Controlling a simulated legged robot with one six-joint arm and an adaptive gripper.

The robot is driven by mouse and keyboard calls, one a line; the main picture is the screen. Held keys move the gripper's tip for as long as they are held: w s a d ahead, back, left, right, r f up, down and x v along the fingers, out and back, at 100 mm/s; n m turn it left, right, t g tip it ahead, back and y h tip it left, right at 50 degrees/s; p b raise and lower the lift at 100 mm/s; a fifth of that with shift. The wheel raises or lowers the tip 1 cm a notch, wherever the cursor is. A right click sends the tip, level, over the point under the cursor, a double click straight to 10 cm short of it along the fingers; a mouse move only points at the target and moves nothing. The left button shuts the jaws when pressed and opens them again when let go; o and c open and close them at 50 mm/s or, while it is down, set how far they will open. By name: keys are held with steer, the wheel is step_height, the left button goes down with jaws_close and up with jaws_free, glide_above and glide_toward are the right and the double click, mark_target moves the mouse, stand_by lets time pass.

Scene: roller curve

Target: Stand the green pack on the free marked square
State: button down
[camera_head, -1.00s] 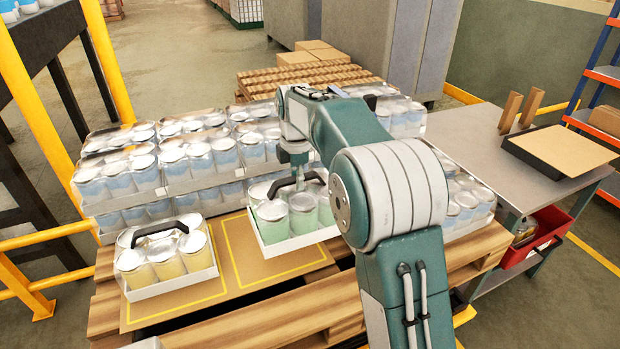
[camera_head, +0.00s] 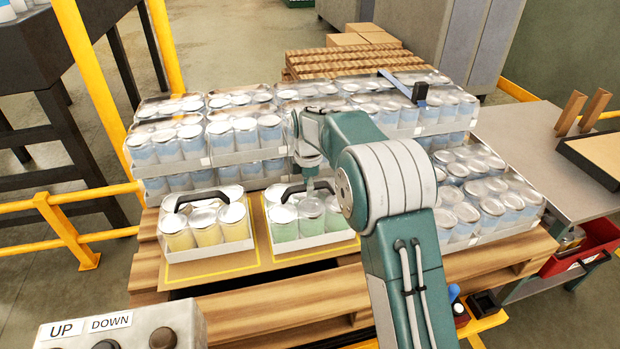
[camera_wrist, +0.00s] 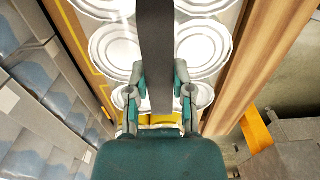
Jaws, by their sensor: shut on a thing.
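The green pack (camera_head: 310,225) is a white tray of several green cans with white lids and a black handle. It is upright at a yellow-outlined square (camera_head: 300,257), right of the yellow pack (camera_head: 207,226). I cannot tell whether its base touches the board or hovers just above it. My gripper (camera_wrist: 158,85) is shut on the black handle (camera_wrist: 156,40) in the wrist view, with can lids below. In the head view my arm hides the pack's right rear part and most of the gripper.
Blue-can packs (camera_head: 240,140) are stacked close behind. More blue packs (camera_head: 490,200) stand to the right on the wooden pallet (camera_head: 300,300). A grey table (camera_head: 540,150) is at the right. A control box (camera_head: 125,330) is at the front left.

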steer(key=c, duration=0.5)
jaws_free()
step_height(320, 180, up, 12)
steer(key=s+d+r+m+t, duration=0.1)
steer(key=s+d+r+m, duration=0.35)
steer(key=s, duration=0.45)
steer(key=s+d+r+m+t, duration=0.2)
steer(key=s+d+r+m, duration=0.3)
steer(key=s, duration=0.4)
steer(key=s+d+f+m+t, duration=0.1)
steer(key=s+f+m, duration=0.2)
steer(key=s, duration=0.6)
steer(key=s+d+f+m+t, duration=0.1)
steer(key=s+d+f+m, duration=0.1)
steer(key=s+m, duration=0.5)
steer(key=shift+s+f+m+t, duration=0.35)
steer(key=shift+s+f, duration=0.5)
steer(key=shift+s, duration=0.35)
